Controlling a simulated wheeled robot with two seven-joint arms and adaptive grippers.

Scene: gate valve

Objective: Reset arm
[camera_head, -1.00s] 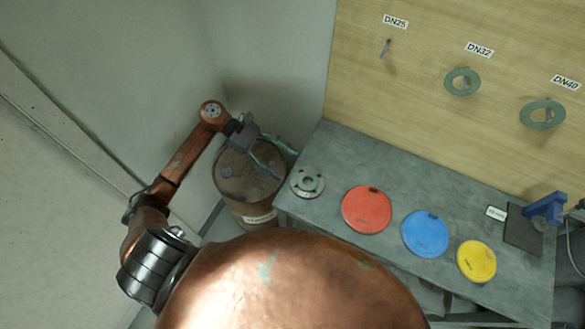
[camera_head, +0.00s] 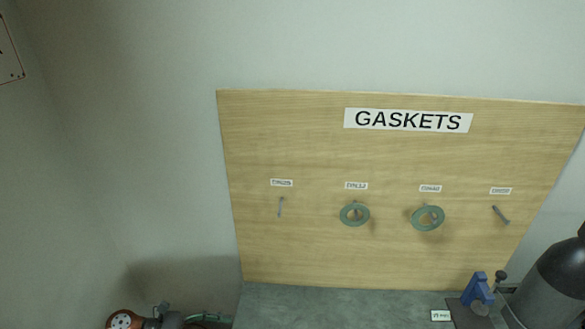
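No held object is visible. My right gripper is not in view.
A wooden GASKETS board (camera_head: 310,250) stands behind the workbench. It carries a DN32 gasket (camera_head: 345,216) and a DN40 gasket (camera_head: 416,220); the outer two pegs are bare. A blue tool (camera_head: 478,288) and a dark rounded form (camera_head: 555,280) stand at right.

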